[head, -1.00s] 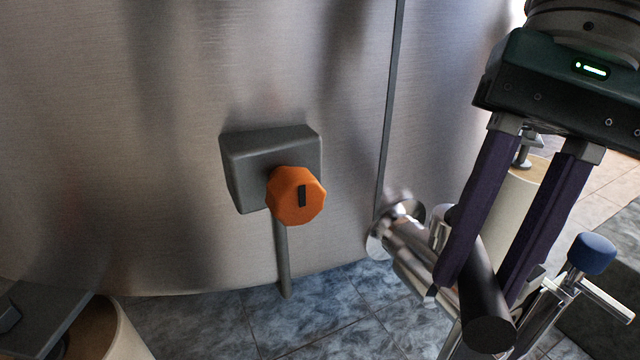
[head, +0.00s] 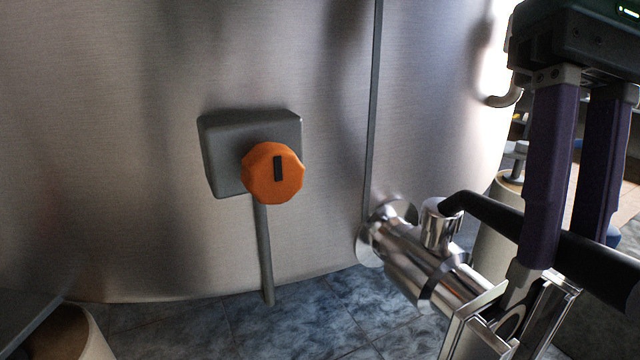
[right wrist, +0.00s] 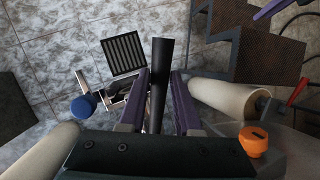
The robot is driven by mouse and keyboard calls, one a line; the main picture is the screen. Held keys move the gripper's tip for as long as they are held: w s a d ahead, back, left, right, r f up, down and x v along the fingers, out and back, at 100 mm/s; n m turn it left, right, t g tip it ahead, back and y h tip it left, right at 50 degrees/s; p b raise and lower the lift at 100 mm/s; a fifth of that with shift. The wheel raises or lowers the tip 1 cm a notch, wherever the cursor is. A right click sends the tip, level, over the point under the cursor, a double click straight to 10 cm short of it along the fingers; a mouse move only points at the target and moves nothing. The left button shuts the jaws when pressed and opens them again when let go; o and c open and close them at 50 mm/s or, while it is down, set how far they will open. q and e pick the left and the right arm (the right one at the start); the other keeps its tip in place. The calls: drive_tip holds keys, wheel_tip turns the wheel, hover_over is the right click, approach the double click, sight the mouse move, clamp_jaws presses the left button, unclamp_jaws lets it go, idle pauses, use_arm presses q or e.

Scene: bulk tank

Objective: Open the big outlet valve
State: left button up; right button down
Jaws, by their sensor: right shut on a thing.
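The big outlet valve (head: 441,228) is a chrome body on a pipe from the lower right of the steel tank. Its long black lever (head: 490,212) reaches from the chrome stem to the right, across the pipe. My right gripper (head: 566,245) has its two purple fingers shut on the lever's outer part. In the right wrist view the black lever (right wrist: 160,75) shows between the fingers, its end sticking out beyond them.
A grey box with an orange knob (head: 273,173) sits on the tank wall (head: 180,60) left of the valve. A blue cap (right wrist: 84,106) and a floor grate (right wrist: 124,54) show in the right wrist view. Tiled floor (head: 290,318) lies below the tank.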

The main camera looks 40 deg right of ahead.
drive_tip(key=c, duration=0.6)
unclamp_jaws()
drive_tip(key=p+v, duration=0.3)
drive_tip(key=v, duration=0.7)
drive_tip(key=shift+p, duration=0.3)
drive_tip(key=shift+s, duration=0.1)
